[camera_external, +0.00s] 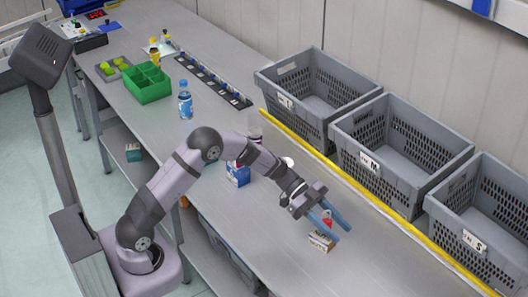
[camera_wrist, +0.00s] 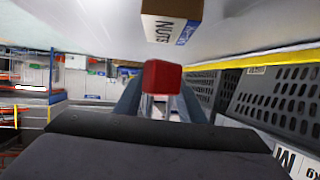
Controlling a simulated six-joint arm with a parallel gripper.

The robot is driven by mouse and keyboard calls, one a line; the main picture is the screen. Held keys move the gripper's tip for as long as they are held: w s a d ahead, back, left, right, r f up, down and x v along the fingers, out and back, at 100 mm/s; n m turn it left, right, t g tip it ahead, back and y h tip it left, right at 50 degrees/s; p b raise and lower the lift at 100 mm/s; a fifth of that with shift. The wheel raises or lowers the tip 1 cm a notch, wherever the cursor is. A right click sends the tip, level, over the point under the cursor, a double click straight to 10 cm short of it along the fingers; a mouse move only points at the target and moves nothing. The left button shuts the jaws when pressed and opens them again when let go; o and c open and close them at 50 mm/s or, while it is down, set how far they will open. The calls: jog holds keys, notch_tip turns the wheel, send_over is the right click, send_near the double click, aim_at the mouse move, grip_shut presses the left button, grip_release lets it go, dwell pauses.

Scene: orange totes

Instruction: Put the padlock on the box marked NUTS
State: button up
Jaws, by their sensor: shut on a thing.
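My gripper (camera_external: 331,228) is over the right part of the bench, with its blue fingers shut on a red padlock (camera_external: 327,222). The padlock also shows in the wrist view as a red block (camera_wrist: 163,76) between the fingers. A small cardboard box (camera_external: 321,242) stands on the bench just below the fingertips. In the wrist view this box (camera_wrist: 163,26) bears the word NUTS and lies just beyond the padlock. The padlock seems held above the box; I cannot tell if they touch.
Several grey crates (camera_external: 369,122) stand along the back behind a yellow strip (camera_external: 340,178). A blue box (camera_external: 238,174), a water bottle (camera_external: 185,100) and a green divided tray (camera_external: 148,92) are on the bench to the left. The bench's right front (camera_external: 385,262) is clear.

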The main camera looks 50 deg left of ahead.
jog(key=shift+f, duration=1.25)
jog(key=shift+f, duration=0.15)
jog(key=o, duration=1.1)
jog(key=shift+a+r, duration=0.15)
jog(key=shift+r, duration=0.05)
jog(key=b+v, duration=0.1)
jog(key=v, duration=1)
jog(key=shift+a+b, duration=0.35)
jog(key=shift+r, duration=0.2)
